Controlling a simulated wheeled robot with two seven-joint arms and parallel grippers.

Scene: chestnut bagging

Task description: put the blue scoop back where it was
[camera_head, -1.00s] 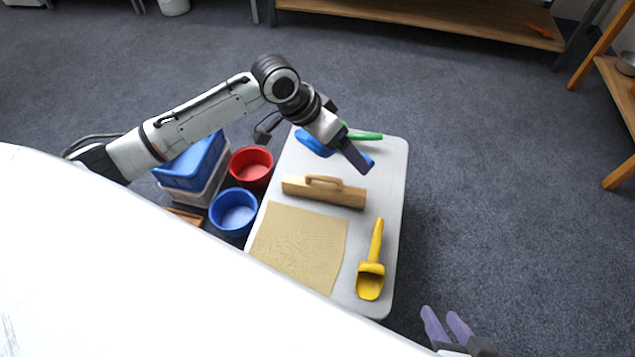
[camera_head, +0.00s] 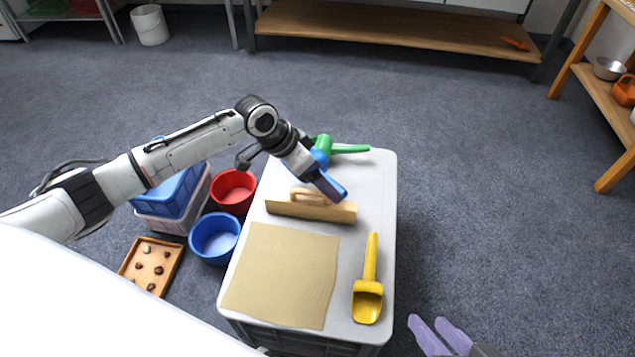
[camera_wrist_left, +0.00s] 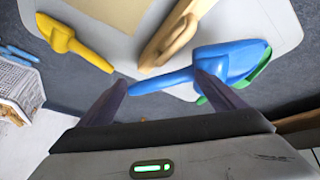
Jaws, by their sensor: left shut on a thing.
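The blue scoop (camera_head: 320,158) is at the far end of the table, mostly hidden by my left arm in the head view. My left gripper (camera_head: 326,184) is shut on its handle. In the left wrist view, the blue scoop (camera_wrist_left: 228,62) has its bowl to the right, and its handle crosses between my left fingers (camera_wrist_left: 163,83). Whether the scoop touches the table is unclear. A green scoop (camera_head: 345,148) lies close beside it and is partly covered by it in the wrist view. My right gripper (camera_head: 438,337) is open and empty at the bottom edge, off the table.
A wooden block with a handle (camera_head: 330,212) lies just nearer than the blue scoop. A tan cloth (camera_head: 280,275) and a yellow scoop (camera_head: 368,300) lie on the white table (camera_head: 380,200). Red (camera_head: 233,192) and blue (camera_head: 214,238) buckets and a chestnut tray (camera_head: 135,258) stand left.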

